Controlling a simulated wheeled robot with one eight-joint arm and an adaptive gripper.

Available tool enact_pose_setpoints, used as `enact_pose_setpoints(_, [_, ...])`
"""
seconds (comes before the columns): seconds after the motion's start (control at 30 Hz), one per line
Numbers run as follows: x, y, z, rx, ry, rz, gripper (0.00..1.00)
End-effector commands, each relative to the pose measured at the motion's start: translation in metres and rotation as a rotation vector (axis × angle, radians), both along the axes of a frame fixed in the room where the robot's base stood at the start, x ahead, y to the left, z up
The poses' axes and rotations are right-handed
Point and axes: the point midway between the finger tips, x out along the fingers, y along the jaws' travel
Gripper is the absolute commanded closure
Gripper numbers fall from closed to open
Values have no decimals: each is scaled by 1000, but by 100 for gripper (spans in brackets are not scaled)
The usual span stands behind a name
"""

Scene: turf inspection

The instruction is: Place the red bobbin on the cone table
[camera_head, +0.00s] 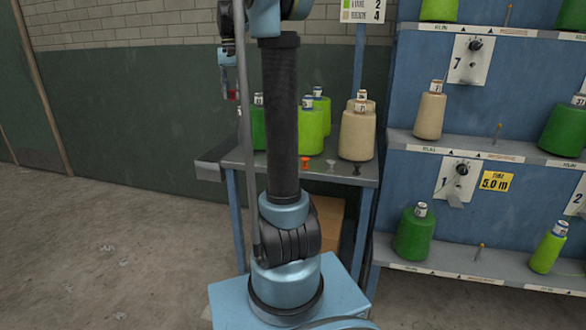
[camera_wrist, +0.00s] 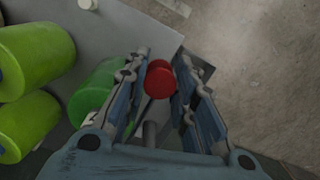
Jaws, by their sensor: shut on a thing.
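The red bobbin (camera_wrist: 160,80) is between the two fingers of my gripper (camera_wrist: 161,66) in the wrist view. My gripper is shut on it. In the head view, a small red patch of the bobbin (camera_head: 232,94) shows left of my arm's column, above the left part of the cone table (camera_head: 340,176). The height of the bobbin above the table is hard to tell.
Green cones (camera_head: 320,110) and beige cones (camera_head: 358,132) stand on the table. An orange bobbin (camera_head: 304,163), a pale one (camera_head: 331,164) and a dark one (camera_head: 356,168) are near its front edge. A blue rack (camera_head: 400,75) with more cones stands right.

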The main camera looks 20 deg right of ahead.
Motion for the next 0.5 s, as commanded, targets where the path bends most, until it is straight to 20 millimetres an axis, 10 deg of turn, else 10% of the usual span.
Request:
enact_pose_setpoints(0.2, [2, 6, -79, 0, 0, -18, 91])
enact_pose_setpoints(0.5, [-5, 10, -132, 0, -1, -33, 91])
